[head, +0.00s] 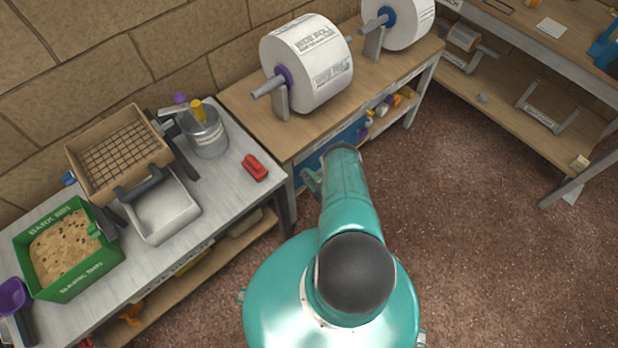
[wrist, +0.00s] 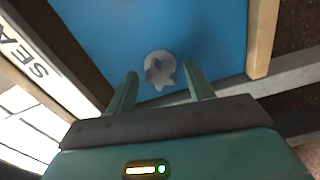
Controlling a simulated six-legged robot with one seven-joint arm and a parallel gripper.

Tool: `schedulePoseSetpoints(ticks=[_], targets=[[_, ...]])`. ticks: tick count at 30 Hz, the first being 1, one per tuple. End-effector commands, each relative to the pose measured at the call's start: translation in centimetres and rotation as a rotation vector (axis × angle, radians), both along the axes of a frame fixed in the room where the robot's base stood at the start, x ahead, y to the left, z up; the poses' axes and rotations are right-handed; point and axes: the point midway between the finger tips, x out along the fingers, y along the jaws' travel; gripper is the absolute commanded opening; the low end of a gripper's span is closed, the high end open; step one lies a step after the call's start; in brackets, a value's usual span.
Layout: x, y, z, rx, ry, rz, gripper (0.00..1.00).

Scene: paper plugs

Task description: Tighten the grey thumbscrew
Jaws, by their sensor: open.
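The grey thumbscrew (wrist: 160,72) has a lobed, star-like head and sits on a blue panel (wrist: 205,35) in the wrist view. My gripper (wrist: 160,84) is open, with one teal finger to the left of the thumbscrew and one to the right in the picture. The jaws look empty, and I see gaps between each finger and the screw head. How far the fingertips are from the panel is hard to tell. In the head view the blue panel (head: 312,165) shows under the wooden bench, partly behind my arm, and the thumbscrew is hidden.
The wooden bench (head: 375,85) carries a large paper roll (head: 318,75) and a second roll (head: 405,18). The brown floor (head: 500,250) at right is clear.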

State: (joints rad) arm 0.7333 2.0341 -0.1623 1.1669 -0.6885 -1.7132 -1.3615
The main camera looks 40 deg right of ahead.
Motion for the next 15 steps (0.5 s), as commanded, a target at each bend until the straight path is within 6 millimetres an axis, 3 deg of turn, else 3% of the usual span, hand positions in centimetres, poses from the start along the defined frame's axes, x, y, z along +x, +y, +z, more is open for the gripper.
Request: schedulePoseSetpoints(ticks=[1,7,15], targets=[[-0.01,0.00,0.00,0.000,0.000,0.000,0.51],[-0.03,0.00,0.00,0.000,0.000,0.000,0.12],[-0.05,0.01,0.00,0.001,0.000,0.000,0.09]])
